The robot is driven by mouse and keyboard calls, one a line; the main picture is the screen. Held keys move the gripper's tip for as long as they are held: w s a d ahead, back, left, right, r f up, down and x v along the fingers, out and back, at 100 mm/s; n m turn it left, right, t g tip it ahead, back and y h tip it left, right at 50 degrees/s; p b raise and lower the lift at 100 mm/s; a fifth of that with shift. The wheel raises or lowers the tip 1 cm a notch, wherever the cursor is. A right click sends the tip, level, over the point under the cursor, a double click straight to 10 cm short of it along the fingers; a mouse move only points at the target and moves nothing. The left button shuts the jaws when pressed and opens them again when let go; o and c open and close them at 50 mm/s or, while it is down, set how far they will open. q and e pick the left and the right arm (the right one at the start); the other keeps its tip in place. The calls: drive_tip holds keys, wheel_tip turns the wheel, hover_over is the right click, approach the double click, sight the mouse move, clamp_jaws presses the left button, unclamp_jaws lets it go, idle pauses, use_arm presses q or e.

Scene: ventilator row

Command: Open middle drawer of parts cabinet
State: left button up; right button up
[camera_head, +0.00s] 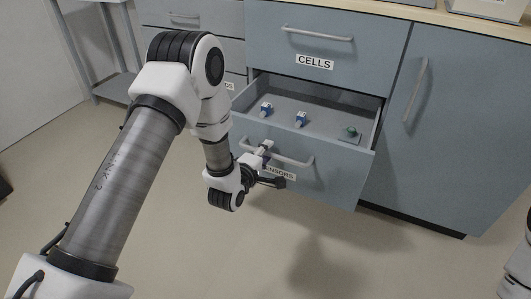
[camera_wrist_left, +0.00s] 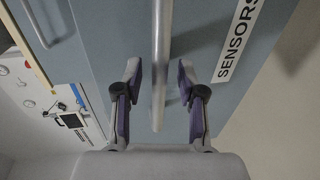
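The parts cabinet (camera_head: 394,146) is blue-grey. Its drawer labelled SENSORS (camera_head: 335,182), below the CELLS drawer (camera_head: 270,43), is pulled out, with its inside showing. Its bar handle (camera_head: 293,161) is on the front; it also runs down the middle of the left wrist view (camera_wrist_left: 161,45). My left gripper (camera_head: 271,165) is at this handle, covering part of the label. In the left wrist view its fingers (camera_wrist_left: 159,78) stand apart on either side of the bar, with a gap showing on each side. My right gripper is out of view.
Inside the drawer are two small blue-and-white parts (camera_head: 301,119) and a green-topped part (camera_head: 350,132). A cabinet door with a vertical handle (camera_head: 416,90) is to the right. Open floor (camera_head: 400,260) lies in front. A grey rack (camera_head: 108,85) stands at the left.

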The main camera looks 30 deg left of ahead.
use_arm(q)
drive_tip(key=shift+s, duration=0.1)
drive_tip(key=v, duration=1.2)
drive_tip(key=s+d+f+m+g, duration=0.25)
drive_tip(key=s+f, duration=0.25)
drive_tip(key=f, duration=0.3)
drive_tip(key=s+d+f+m+g, duration=0.1)
drive_tip(key=s+f+m+g, duration=0.3)
drive_tip(key=f, duration=0.5)
drive_tip(key=s+f+m+g, duration=0.4)
drive_tip(key=s+m+g, duration=0.1)
drive_tip(key=s, duration=0.3)
drive_tip(key=s+f+m+g, duration=0.35)
drive_tip(key=s+m, duration=0.25)
drive_tip(key=s, duration=0.3)
wheel_tip(320, 180, up, 34)
drive_tip(key=p, duration=3.4)
drive_tip(key=shift+w+r+g, duration=0.2)
drive_tip(key=shift+w+g, duration=0.1)
